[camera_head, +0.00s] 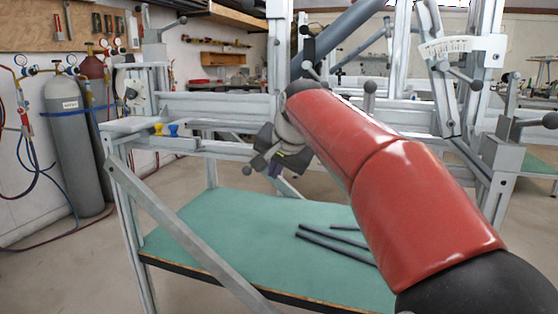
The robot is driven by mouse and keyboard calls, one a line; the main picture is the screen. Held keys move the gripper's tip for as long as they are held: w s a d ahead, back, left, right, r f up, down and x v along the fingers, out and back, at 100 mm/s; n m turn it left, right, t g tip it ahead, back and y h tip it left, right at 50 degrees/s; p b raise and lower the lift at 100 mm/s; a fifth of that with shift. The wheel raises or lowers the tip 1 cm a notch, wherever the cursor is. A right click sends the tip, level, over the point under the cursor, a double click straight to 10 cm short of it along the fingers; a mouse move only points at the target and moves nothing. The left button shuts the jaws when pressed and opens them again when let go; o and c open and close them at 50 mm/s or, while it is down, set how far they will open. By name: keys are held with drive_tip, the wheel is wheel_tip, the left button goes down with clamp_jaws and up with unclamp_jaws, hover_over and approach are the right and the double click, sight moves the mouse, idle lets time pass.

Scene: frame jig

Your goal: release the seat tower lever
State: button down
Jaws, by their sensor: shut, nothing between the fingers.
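The frame jig (222,106) is a grey metal stand with a long horizontal beam and several uprights. A grey upright (279,40) stands near the middle beside a slanted blue tube (345,38); it may be the seat tower. Small levers with dark round knobs show near it, one of them at its right (305,30) and another grey-knobbed one (370,88) further right. I cannot tell which is the seat tower lever. My red arm crosses in front and hides part of the jig. My gripper (276,168) is shut and empty, in front of the beam, below its top edge.
A green shelf (200,235) below the jig holds several dark tubes (325,240). A slanted brace (185,225) crosses the front. An angle scale (460,46) and knobbed levers stand at right. Gas cylinders (72,150) stand by the left wall. Floor shows at lower left.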

drive_tip(key=w+a, duration=0.1)
drive_tip(key=w+a+f, duration=0.1)
drive_tip(key=w+a, duration=0.1)
drive_tip(key=a, duration=0.1)
drive_tip(key=shift+w+f+p, duration=0.25)
drive_tip(key=shift+w+p, duration=0.15)
